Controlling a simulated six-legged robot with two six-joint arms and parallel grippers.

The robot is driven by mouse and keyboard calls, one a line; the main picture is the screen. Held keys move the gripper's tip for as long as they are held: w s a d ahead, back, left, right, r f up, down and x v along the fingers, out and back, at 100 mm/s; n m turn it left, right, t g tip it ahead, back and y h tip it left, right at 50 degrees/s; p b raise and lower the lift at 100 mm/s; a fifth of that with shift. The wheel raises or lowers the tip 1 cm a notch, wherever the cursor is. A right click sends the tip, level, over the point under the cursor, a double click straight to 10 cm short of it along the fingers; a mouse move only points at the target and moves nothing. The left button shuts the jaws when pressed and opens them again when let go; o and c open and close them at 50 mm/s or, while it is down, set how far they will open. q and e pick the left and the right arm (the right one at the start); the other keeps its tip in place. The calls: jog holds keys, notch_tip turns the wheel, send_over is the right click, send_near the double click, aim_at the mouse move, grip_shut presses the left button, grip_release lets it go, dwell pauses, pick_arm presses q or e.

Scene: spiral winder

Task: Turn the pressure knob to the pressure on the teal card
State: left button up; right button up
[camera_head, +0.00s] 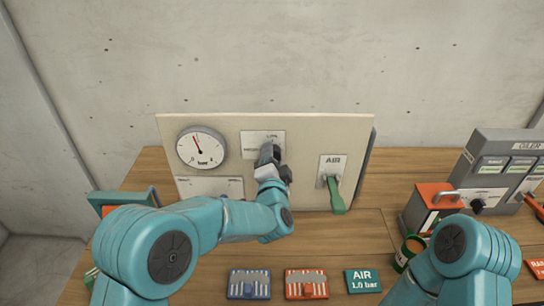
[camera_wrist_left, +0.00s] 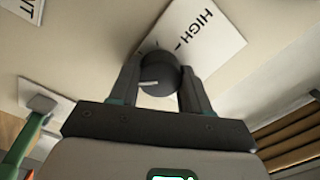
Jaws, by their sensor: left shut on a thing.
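The pale panel (camera_head: 300,125) stands upright on the bench. The dark round pressure knob (camera_wrist_left: 158,80) with a white mark shows in the left wrist view, beside a label reading HIGH (camera_wrist_left: 205,30). My left gripper (camera_head: 270,154) is shut on the knob, one finger on each side; in the head view it mostly hides the knob. The teal card (camera_head: 362,281) reads AIR 1.0 bar and lies on the bench. My right gripper is out of view.
A green-handled AIR lever (camera_head: 335,193) sits right of the knob on the panel. An orange-and-grey box (camera_head: 432,209) and a grey unit (camera_head: 500,165) stand at the right.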

pick_arm(q)
jog(key=shift+d+f+m, duration=0.1)
jog(key=shift+d+m, duration=0.1)
jog(key=shift+m, duration=0.9)
jog(key=shift+s, duration=0.1)
jog(key=o, duration=0.9)
jog(key=shift+o, duration=0.8)
jog(key=shift+s, duration=0.2)
jog(key=s+b, duration=0.4)
jog(key=s, duration=1.2)
jog(key=shift+s, duration=0.15)
